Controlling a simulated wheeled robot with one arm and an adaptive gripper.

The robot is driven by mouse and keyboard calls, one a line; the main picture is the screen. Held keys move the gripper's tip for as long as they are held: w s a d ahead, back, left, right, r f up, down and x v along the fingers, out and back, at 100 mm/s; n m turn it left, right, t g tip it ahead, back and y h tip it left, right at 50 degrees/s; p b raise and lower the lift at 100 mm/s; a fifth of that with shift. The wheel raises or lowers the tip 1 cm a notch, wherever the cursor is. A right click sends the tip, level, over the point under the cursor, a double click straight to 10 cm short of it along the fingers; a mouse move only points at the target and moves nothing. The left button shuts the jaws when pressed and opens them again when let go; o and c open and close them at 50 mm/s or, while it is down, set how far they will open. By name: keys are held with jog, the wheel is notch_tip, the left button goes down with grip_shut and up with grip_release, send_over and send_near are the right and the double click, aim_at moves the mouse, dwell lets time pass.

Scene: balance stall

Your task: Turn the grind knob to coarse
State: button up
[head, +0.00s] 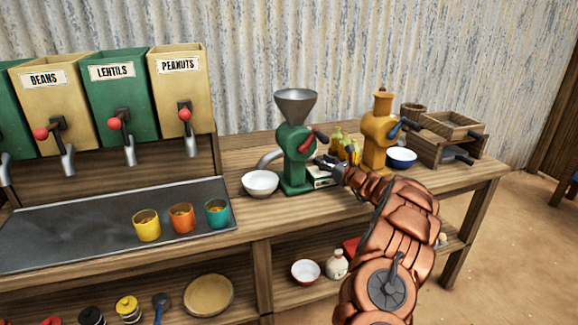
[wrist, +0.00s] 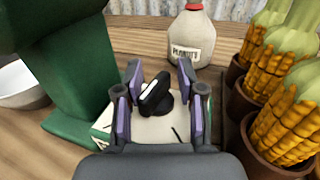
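The grind knob (wrist: 157,94) is black with a pale mark along its bar. It sits on a cream dial plate (wrist: 142,129) with a green edge and dark marks, at the foot of the green grinder (head: 295,150). The grinder's body also fills the left of the wrist view (wrist: 75,75). My gripper (wrist: 160,70) is open, with its purple-padded fingers on either side of the knob and gaps visible between pads and knob. In the head view my gripper (head: 332,166) is over the dial plate and hides the knob. The coarse marking cannot be read.
A peanut-labelled bottle (wrist: 192,35) stands behind the knob. Potted corn-like plants (wrist: 285,105) stand close on the right. A white bowl (head: 260,182) is left of the grinder, and a yellow grinder (head: 378,135) and blue bowl (head: 401,157) are to the right.

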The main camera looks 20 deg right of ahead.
jog(key=shift+d+r+n+g+y+p, duration=0.1)
jog(key=shift+n+g+y+p, duration=0.2)
jog(key=shift+n+y+p, duration=0.55)
jog(key=n+g+y+p, duration=0.1)
jog(key=y+p, duration=0.2)
jog(key=p, duration=0.1)
jog(key=shift+f+n+g+y+p, duration=0.25)
jog(key=shift+n+g+p, duration=0.05)
jog(key=shift+n, duration=0.05)
jog(key=shift+y, duration=0.3)
jog(key=shift+w+n+g+y+b, duration=0.1)
jog(key=shift+n+g+y+b, duration=0.2)
jog(key=shift+n+g+y, duration=0.15)
jog(key=shift+f+n+b, duration=0.1)
jog(key=shift+n+b, duration=0.15)
jog(key=shift+b, duration=0.1)
jog(key=shift+a+g+y+b, duration=0.2)
jog(key=shift+g+y+b, duration=0.15)
jog(key=shift+y, duration=0.1)
